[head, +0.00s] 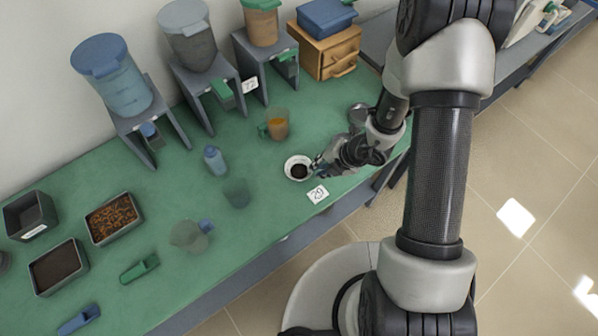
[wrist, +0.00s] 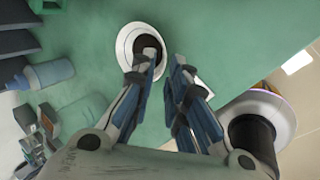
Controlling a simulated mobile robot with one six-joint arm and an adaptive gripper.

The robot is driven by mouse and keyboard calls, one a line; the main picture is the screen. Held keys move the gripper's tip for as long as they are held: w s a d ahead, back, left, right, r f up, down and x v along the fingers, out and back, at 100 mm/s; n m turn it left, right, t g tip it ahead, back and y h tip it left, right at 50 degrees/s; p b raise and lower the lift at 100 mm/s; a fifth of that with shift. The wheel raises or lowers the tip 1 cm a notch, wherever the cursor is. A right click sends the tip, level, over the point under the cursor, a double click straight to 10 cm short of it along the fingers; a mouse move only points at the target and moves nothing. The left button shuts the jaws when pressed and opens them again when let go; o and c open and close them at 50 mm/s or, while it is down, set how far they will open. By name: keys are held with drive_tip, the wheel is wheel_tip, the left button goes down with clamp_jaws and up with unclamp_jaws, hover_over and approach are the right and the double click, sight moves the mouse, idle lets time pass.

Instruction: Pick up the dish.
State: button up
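The dish is a small round white bowl (head: 289,172) with dark stuff inside, standing upright on the green bench top (head: 262,215) near its front right. It also shows at the top of the wrist view (wrist: 123,45). My gripper (head: 315,167) reaches in from the right, close beside the dish. In the wrist view, my gripper (wrist: 162,57) has a gap between its fingertips. The left fingertip overlaps the dish's dark inside and the right one lies just outside its right rim. Whether either finger touches the dish I cannot tell.
A number card (head: 318,194) lies in front of the dish. A mug with orange liquid (head: 278,125) stands behind it, and a blue-grey bottle (head: 215,160) and dark cup (head: 237,193) stand to the left. A round metal item (head: 358,113) is behind my gripper. Hoppers on stands line the wall.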

sight(305, 174)
drive_tip(key=x, duration=0.1)
drive_tip(key=b+x, duration=0.1)
drive_tip(key=x, duration=0.1)
drive_tip(key=b+x, duration=0.1)
drive_tip(key=x, duration=0.1)
drive_tip(key=shift+s+a, duration=0.1)
drive_tip(key=shift+s, duration=0.25)
drive_tip(key=shift+w+a+f, duration=0.15)
drive_tip(key=shift+f, duration=0.15)
drive_tip(key=shift+c, duration=0.5)
clamp_jaws()
drive_tip(key=shift+r, duration=0.15)
wheel_tip(305, 174, up, 20)
drive_tip(key=p, duration=0.9)
drive_tip(key=shift+p, duration=0.3)
